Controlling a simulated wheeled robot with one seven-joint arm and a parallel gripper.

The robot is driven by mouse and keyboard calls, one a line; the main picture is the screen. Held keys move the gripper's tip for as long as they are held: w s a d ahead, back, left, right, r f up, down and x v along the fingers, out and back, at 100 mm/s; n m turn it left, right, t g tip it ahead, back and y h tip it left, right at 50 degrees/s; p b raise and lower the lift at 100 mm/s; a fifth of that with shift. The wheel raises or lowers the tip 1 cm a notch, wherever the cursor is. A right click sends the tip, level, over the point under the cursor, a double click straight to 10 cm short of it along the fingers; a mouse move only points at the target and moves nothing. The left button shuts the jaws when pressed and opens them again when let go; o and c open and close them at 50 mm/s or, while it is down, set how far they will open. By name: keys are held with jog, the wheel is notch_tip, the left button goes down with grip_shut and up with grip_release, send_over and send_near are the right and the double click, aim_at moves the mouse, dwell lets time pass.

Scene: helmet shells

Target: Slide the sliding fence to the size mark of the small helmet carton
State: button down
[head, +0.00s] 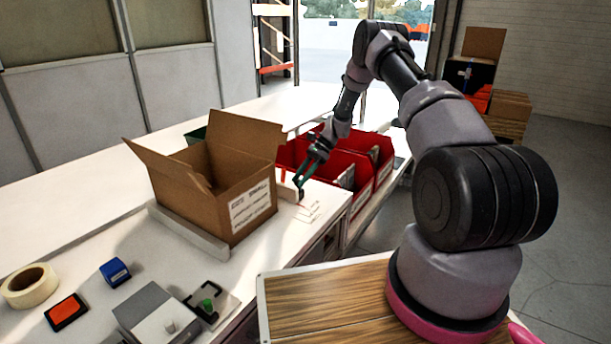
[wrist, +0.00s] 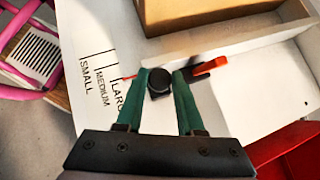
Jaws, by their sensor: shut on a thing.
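The open brown helmet carton (head: 232,195) stands on the white bench; its label seems to read SMALL. The pale sliding fence (head: 286,189) lies along the carton's right side and shows in the wrist view (wrist: 235,42). My gripper (head: 299,185) is at the fence; in the wrist view its green fingers (wrist: 161,80) are shut on the black knob (wrist: 159,83). A red clamp lever (wrist: 209,66) sits just right of the fingers. The printed size marks (wrist: 100,85) read SMALL, MEDIUM, LARGE; a thin red pointer (wrist: 130,77) is by the LARGE mark.
A fixed pale rail (head: 188,232) runs along the carton's front left. Red bins (head: 362,168) stand right of the fence. Tape (head: 30,285), a blue block (head: 115,271), an orange pad (head: 66,312) and a grey box (head: 155,315) lie on the near bench.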

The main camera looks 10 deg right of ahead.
jog(key=s+a, duration=0.4)
jog(key=shift+s+a, duration=0.25)
jog(key=shift+a, duration=0.05)
jog(key=c, duration=0.5)
grip_release()
jog(key=v, duration=1.1)
